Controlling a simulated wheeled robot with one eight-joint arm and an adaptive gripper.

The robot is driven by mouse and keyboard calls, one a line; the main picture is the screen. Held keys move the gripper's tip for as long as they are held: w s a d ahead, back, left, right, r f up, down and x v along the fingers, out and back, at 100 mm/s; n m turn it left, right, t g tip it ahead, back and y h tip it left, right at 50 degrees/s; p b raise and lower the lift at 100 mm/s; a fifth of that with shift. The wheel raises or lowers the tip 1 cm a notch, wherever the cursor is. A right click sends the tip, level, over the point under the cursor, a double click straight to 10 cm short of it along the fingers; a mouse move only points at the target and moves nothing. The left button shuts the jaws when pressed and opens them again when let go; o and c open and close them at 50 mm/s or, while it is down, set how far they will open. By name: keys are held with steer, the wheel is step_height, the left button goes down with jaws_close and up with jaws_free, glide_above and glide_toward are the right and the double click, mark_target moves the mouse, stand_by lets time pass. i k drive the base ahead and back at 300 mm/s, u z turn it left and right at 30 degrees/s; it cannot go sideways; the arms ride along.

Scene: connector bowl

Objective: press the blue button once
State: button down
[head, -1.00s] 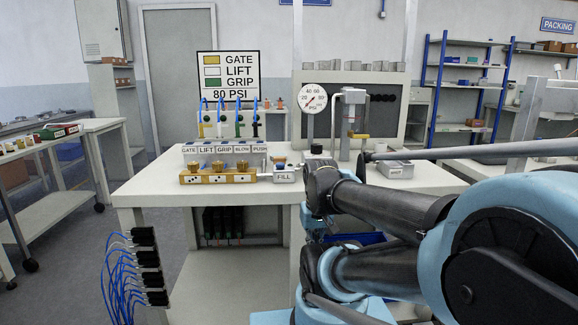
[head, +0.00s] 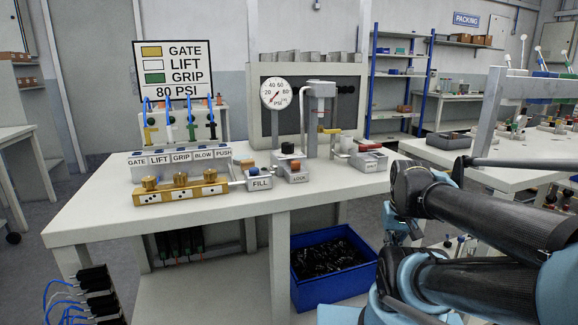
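A small block marked FILL (head: 259,183) stands on the bench in the head view, with a small dark blue cap (head: 254,171) on top. A row of labelled blocks (head: 180,158) reads GATE, LIFT, GRIP, BLOW and PUSH. A small blue spot (head: 201,146) shows above the BLOW label; I cannot tell whether it is a button. My arm crosses the lower right, apart from these blocks. I cannot make out my gripper's fingers.
The bench (head: 100,215) has bare top along its front edge. A brass valve bar (head: 182,192), a LOCK block (head: 297,175) and a pressure gauge (head: 276,94) stand on it. A blue bin (head: 335,285) sits below. Another table is at right.

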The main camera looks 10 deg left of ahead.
mark_target(253, 171)
steer(key=z, duration=1.5)
steer(key=k, duration=1.35)
steer(key=u, duration=2.85)
